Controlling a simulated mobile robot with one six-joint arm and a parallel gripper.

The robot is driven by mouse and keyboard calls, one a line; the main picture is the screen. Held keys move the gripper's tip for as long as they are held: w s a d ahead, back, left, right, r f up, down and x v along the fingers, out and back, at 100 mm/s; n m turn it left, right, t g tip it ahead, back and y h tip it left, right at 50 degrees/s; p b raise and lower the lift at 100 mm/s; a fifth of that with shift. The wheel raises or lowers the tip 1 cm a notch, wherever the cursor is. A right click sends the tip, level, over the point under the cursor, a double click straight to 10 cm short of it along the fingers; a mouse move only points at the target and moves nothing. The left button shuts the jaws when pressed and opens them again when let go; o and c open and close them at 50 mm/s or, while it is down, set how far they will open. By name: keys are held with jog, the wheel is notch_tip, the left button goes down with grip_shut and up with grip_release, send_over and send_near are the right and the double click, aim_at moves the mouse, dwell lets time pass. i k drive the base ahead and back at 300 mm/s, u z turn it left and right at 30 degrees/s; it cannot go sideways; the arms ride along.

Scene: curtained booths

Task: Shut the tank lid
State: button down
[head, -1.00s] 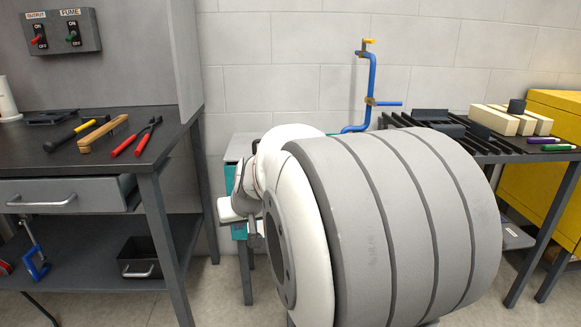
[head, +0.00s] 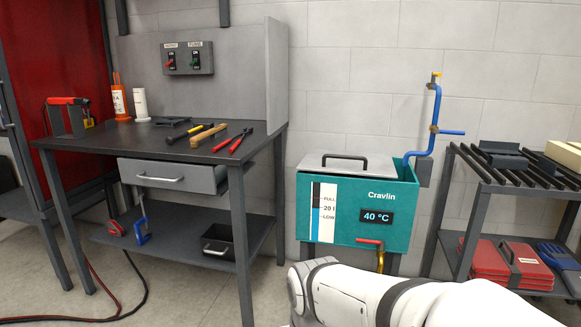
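The teal tank (head: 345,228) stands against the wall in the head view, with a "Cravlin" label, a level strip and a 40 °C display. Its grey lid (head: 323,163) with a black handle (head: 345,158) lies about flat over the left and middle of the top. At the right end the teal rim shows beyond the lid; I cannot tell whether a gap is open there. My white arm crosses the lower right foreground, below and in front of the tank. My gripper is not in view.
A dark workbench (head: 130,140) with hand tools stands left of the tank. A blue pipe (head: 434,125) rises at the tank's right end, and a red-handled tap (head: 370,242) sticks out in front. A slatted rack (head: 500,168) with red cases (head: 508,262) stands on the right.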

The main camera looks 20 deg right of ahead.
aim_at(343, 162)
jog(key=z, duration=0.45)
jog(key=i, duration=1.2)
jog(key=z, duration=0.2)
